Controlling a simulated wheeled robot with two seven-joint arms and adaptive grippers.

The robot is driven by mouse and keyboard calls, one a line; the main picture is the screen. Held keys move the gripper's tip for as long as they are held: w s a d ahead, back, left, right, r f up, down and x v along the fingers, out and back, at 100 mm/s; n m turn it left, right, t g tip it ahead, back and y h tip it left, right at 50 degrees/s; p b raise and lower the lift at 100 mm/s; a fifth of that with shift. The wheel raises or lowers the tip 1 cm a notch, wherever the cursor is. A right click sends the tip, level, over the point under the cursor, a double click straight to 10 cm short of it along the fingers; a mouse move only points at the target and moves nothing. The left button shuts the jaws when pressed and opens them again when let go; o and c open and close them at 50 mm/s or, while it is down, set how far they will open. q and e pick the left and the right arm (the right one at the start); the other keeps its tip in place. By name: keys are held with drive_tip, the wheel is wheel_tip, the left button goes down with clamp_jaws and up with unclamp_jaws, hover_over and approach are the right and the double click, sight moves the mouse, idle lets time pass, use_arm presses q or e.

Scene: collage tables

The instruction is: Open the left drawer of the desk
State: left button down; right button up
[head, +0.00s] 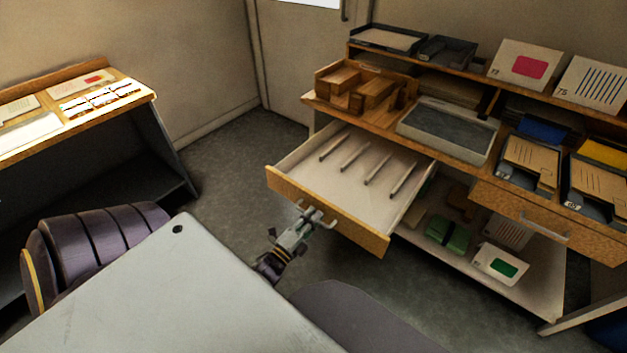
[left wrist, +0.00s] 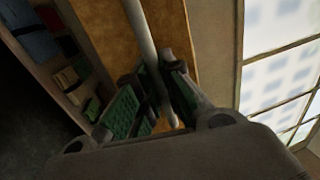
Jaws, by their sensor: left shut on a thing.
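My left gripper (head: 308,220) is at the handle (head: 316,214) on the drawer's wooden front. In the left wrist view the gripper's green-padded fingers (left wrist: 155,95) are shut around the pale handle bar (left wrist: 146,45), with the drawer front (left wrist: 175,30) behind it. My right gripper is not in either view.
A second, closed drawer (head: 530,222) is at the right. Below is a shelf with a green object (head: 448,236) and a card (head: 500,264). Trays and wooden blocks (head: 365,86) stand on the desk top. Another table (head: 75,110) is at the left; grey floor (head: 235,165) lies between.

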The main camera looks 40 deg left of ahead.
use_arm(q)
drive_tip(key=c, duration=1.5)
unclamp_jaws()
drive_tip(key=shift+s, duration=0.35)
drive_tip(key=shift+w, duration=0.1)
drive_tip(key=shift+s+f, duration=0.4)
drive_tip(key=shift+s, duration=1.6)
drive_tip(key=shift+s+f, duration=0.4)
drive_tip(key=shift+s, duration=1.55)
drive_tip(key=shift+s+f, duration=0.4)
drive_tip(key=shift+s, duration=1.6)
